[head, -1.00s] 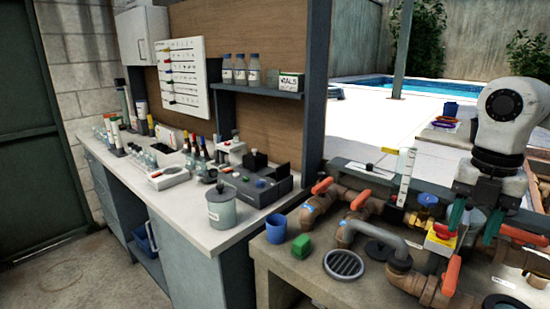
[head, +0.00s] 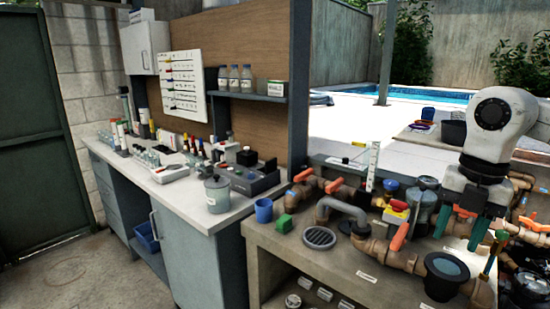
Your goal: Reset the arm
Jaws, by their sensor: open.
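My gripper (head: 461,228) is at the right of the head view, pointing down over the pipework. Its two green fingers are apart, with nothing visible held between them. My white arm (head: 503,118) rises above it and hides part of what lies behind. Brown pipes with orange valve handles (head: 400,236) are just left of the fingers. A black-rimmed round pot (head: 446,270) is below and in front of the fingers. I cannot tell how far the fingertips are from the pipes.
A white-topped bench (head: 190,202) with bottles and a lidded grey jar (head: 216,194) runs along the left. The floor (head: 75,275) at left is clear.

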